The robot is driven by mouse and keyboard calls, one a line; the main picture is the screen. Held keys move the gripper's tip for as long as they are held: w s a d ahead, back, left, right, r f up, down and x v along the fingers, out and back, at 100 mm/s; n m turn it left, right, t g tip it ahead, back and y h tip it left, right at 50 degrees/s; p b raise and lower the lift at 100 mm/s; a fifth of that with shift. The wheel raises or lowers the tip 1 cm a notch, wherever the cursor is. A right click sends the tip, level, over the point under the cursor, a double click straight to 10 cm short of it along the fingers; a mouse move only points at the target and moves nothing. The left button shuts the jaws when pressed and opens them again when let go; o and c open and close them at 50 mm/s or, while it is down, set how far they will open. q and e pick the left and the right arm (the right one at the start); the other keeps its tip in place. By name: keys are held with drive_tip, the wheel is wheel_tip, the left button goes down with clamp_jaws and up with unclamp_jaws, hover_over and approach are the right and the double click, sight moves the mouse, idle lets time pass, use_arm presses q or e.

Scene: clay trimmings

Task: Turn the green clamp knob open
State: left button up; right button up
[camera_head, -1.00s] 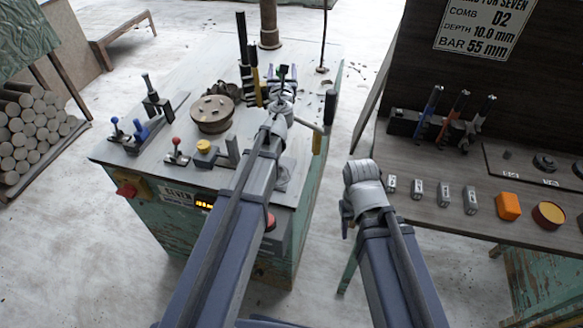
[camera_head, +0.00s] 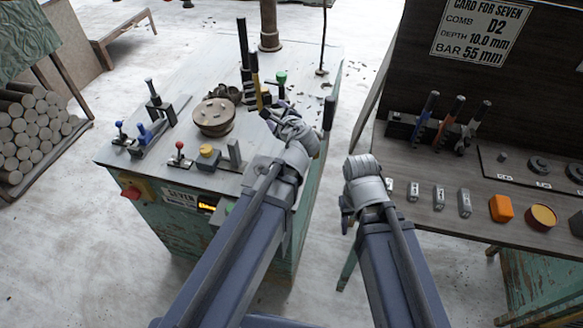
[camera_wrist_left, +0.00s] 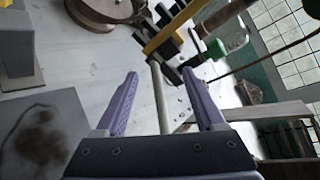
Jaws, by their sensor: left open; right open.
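The green clamp knob (camera_head: 281,78) stands upright on its post near the back right of the machine top. It also shows in the left wrist view (camera_wrist_left: 214,48), beyond and to the right of the right fingertip. My left gripper (camera_head: 277,110) is just in front of the knob in the head view, apart from it. In the left wrist view its purple fingers (camera_wrist_left: 160,76) are spread wide, and no knob is between them. My right gripper (camera_head: 346,212) hangs near the workbench's left edge, away from the knob, its fingers mostly hidden by its wrist.
Black and yellow upright handles (camera_head: 254,72) stand left of the knob. A round brown chuck (camera_head: 214,116), a red-knobbed lever (camera_head: 180,148) and a yellow knob (camera_head: 207,152) are on the machine top. A workbench (camera_head: 440,170) with tools is at the right.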

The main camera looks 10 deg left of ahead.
use_arm(q)
drive_tip(key=s+d+f+n+g+h+p, duration=0.1)
drive_tip(key=s+d+f+n+g, duration=0.1)
drive_tip(key=s+n, duration=0.1)
drive_tip(key=s+d+f+n+g+h+p, duration=0.1)
drive_tip(key=s+d+f+n+g, duration=0.1)
drive_tip(key=s+n, duration=0.2)
drive_tip(key=s+d+f+n+g+h+p, duration=0.1)
drive_tip(key=s+d+f+n+g, duration=0.2)
drive_tip(key=s, duration=0.3)
drive_tip(key=shift+n+h+p, duration=0.3)
drive_tip(key=shift+p, duration=0.1)
drive_tip(key=shift+s+d+f+n+g, duration=0.25)
drive_tip(key=shift+s+d+n+g, duration=0.15)
drive_tip(key=shift+s, duration=0.35)
